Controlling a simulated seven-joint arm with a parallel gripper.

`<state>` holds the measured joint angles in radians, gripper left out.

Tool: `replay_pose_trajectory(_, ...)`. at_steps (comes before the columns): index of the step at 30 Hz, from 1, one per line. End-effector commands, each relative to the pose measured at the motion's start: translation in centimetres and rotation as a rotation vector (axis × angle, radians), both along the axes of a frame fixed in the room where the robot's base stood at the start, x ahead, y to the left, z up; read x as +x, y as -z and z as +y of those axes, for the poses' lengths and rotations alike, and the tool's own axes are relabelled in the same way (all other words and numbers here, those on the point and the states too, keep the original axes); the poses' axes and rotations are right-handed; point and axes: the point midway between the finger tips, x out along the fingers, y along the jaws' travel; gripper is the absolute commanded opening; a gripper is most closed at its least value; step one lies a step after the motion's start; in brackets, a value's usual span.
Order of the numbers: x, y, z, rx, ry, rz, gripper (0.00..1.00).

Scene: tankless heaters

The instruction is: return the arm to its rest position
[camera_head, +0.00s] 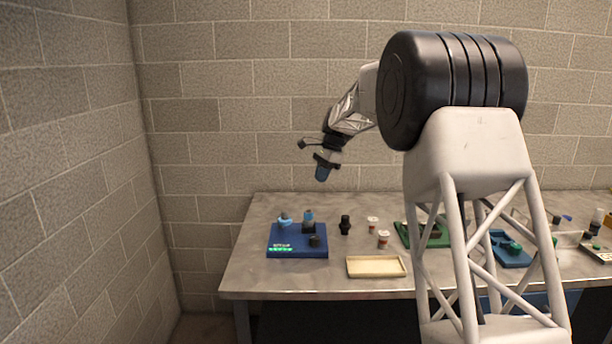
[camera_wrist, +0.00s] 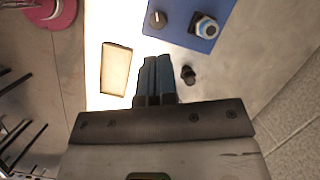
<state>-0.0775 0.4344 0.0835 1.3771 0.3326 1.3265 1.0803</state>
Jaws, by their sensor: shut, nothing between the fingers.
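My gripper (camera_head: 322,172) is in the air above the back left part of the table, pointing down. Its blue fingers are shut with nothing between them. In the wrist view the closed fingers (camera_wrist: 154,78) sit side by side above the table surface. My arm reaches left from its thick black shoulder joint and bends down toward the gripper. The gripper touches nothing on the table.
The metal table (camera_head: 245,278) holds a blue board (camera_head: 290,251) with several fittings, a black fitting (camera_head: 345,225), small white-and-red jars (camera_head: 383,240), a cream tray (camera_head: 376,267), a green board (camera_head: 437,240) and a blue tray (camera_head: 512,255). Block walls stand behind and left.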

Motion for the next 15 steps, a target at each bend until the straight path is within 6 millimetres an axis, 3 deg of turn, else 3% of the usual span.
replay_pose_trajectory(15,-11.9,-5.0,-3.6,-0.054,-0.180,-0.121,0.00)
